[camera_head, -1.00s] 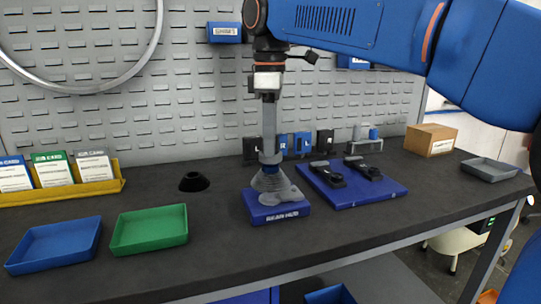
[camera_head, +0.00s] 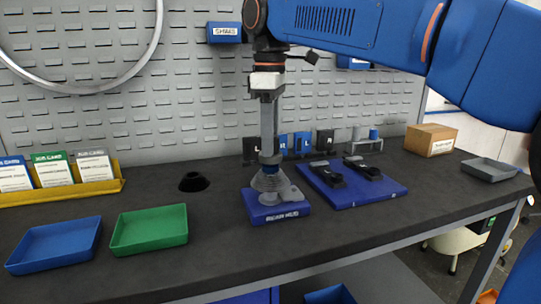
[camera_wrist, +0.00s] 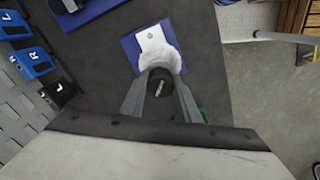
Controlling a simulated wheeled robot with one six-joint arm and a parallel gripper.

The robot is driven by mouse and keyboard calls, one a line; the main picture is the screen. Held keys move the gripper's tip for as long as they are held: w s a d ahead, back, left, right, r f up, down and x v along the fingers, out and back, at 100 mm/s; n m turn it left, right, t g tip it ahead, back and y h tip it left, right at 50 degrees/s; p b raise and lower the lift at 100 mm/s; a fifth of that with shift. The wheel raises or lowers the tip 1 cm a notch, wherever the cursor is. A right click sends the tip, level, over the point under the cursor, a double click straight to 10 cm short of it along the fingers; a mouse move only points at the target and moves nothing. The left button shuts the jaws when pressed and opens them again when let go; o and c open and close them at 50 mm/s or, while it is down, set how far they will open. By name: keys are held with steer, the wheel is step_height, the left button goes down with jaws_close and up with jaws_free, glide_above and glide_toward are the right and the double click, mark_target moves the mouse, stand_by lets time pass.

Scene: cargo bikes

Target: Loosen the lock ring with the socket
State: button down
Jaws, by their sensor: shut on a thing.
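My gripper (camera_head: 269,152) points straight down over the blue block (camera_head: 262,218). In the wrist view its two fingers are closed around a dark round socket (camera_wrist: 160,82). A grey cone-shaped stack of sprockets, the cassette (camera_head: 270,181), sits on the blue block directly under the socket. The cassette shows pale beyond the socket in the wrist view (camera_wrist: 163,58). The socket's lower end appears to be at the cassette's top. I cannot tell how deeply they are engaged. The lock ring is hidden under the socket.
A black ring-like holder (camera_head: 193,182) stands left of the block. Green (camera_head: 150,229) and blue (camera_head: 55,245) trays lie at the left. A blue board with black parts (camera_head: 350,186) lies close on the right. The bench front is clear.

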steer(key=shift+f, duration=0.9)
stand_by(0.6)
steer(key=c, duration=2.1)
jaws_free()
jaws_close()
steer(key=n, duration=0.6)
steer(key=shift+f, duration=0.1)
steer(key=shift+n, duration=0.3)
